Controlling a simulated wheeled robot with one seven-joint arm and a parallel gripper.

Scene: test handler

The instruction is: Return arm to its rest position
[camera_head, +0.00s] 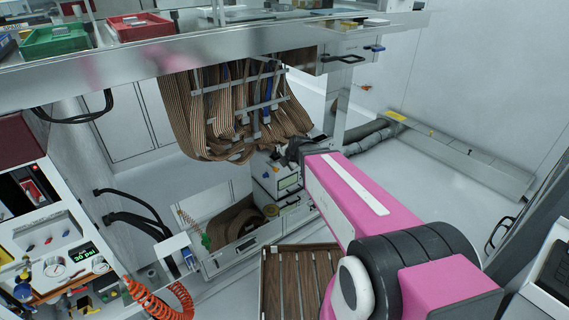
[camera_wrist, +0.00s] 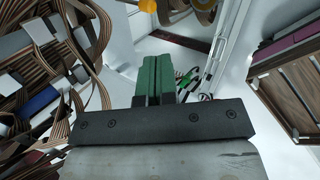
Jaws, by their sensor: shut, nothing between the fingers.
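My arm is pink and reaches from the lower right to the middle of the head view, under the raised workbench (camera_head: 215,47). Its far end is close to the hanging ribbon cables (camera_head: 225,105), and I cannot tell whether it touches them. My gripper (camera_wrist: 153,60) shows in the wrist view as two green fingers side by side, shut with nothing between them. Ribbon cables (camera_wrist: 40,75) also fill the left of the wrist view. In the head view the fingers cannot be made out.
A panel with gauges (camera_head: 55,265) and a coiled orange hose (camera_head: 160,300) stand at the left. A slatted wooden rack (camera_head: 290,280) lies below my arm. Grey pipes (camera_head: 365,135) run behind it. Open floor (camera_head: 430,175) shows at the right.

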